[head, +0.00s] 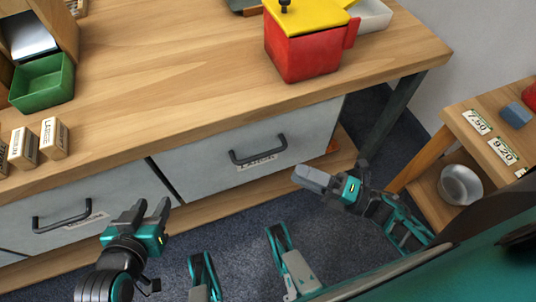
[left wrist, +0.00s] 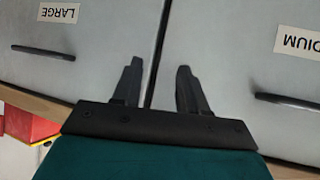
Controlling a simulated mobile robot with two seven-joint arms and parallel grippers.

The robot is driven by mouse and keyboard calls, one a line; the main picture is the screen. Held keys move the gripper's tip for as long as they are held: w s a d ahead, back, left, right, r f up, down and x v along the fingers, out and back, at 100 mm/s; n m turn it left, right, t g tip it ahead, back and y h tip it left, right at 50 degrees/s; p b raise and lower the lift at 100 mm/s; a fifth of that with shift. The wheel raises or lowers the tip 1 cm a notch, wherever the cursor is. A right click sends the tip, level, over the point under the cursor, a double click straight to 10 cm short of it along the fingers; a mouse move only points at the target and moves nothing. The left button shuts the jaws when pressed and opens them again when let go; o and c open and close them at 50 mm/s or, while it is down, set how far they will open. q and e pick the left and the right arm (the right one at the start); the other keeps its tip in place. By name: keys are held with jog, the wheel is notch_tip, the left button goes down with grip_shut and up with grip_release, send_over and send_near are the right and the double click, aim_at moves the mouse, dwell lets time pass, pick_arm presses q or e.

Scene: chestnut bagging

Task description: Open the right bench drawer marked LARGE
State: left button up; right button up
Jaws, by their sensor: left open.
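The right bench drawer (head: 300,140) has a grey front with a dark bar handle (head: 258,151), and looks shut. Its label (head: 257,163) is partly covered by the handle in the head view. In the left wrist view, turned upside down, the LARGE label (left wrist: 58,13) and handle (left wrist: 42,52) show at the left. My left gripper (head: 150,210) is open and empty, in front of the bench near the gap between the drawers, left of and below the LARGE handle. Its separated fingers show in the wrist view (left wrist: 158,85). My right gripper (head: 312,178) is right of that handle, apart from it; its jaw opening is unclear.
The left drawer (head: 110,200), labelled MEDIUM (left wrist: 298,43), is shut with its own handle (head: 62,216). A red and yellow container (head: 302,55), a green bin (head: 42,82) and small boxes (head: 54,138) stand on the bench top. A side table with a metal bowl (head: 460,185) stands right.

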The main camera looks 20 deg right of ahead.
jog(key=x, duration=0.9)
jog(key=shift+w+b, duration=0.15)
jog(key=shift+b, duration=0.15)
jog(key=shift+a, duration=0.1)
jog(key=shift+c, duration=0.3)
grip_shut()
